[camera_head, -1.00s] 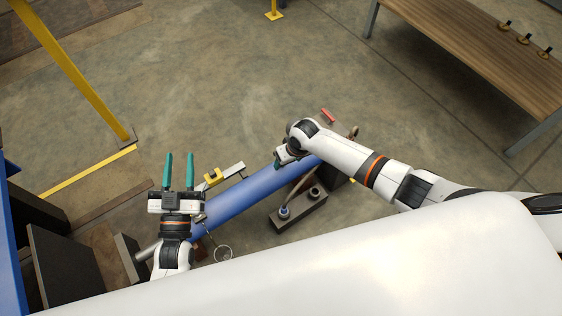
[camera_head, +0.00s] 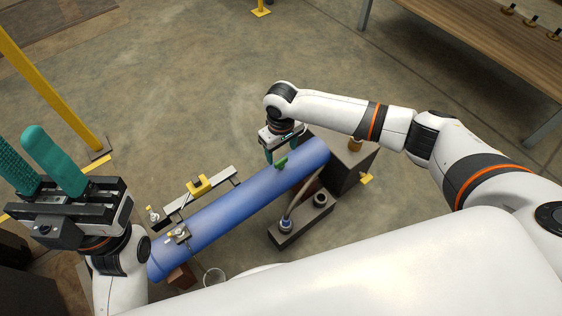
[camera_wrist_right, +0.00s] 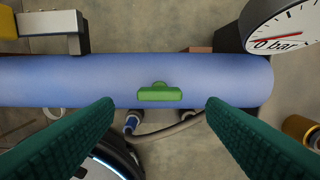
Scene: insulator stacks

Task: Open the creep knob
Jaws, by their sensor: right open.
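A small green knob (camera_head: 281,163), which may be the creep knob, sits on the blue pipe (camera_head: 215,212). My right gripper (camera_head: 284,152) points down above the pipe's right end. It is open and empty, with the fingers apart on either side of the knob in the picture; I cannot tell how far above it they are. My left gripper (camera_head: 23,142) is open and empty at the far left, away from the pipe.
A pressure gauge (camera_wrist_right: 285,28) reading near 0 bar stands by the pipe's right end. A yellow part (camera_head: 197,184) on a grey rail lies behind the pipe. A dark block with fittings and a hose (camera_head: 287,226) stands in front. A wooden bench (camera_head: 450,40) is at upper right.

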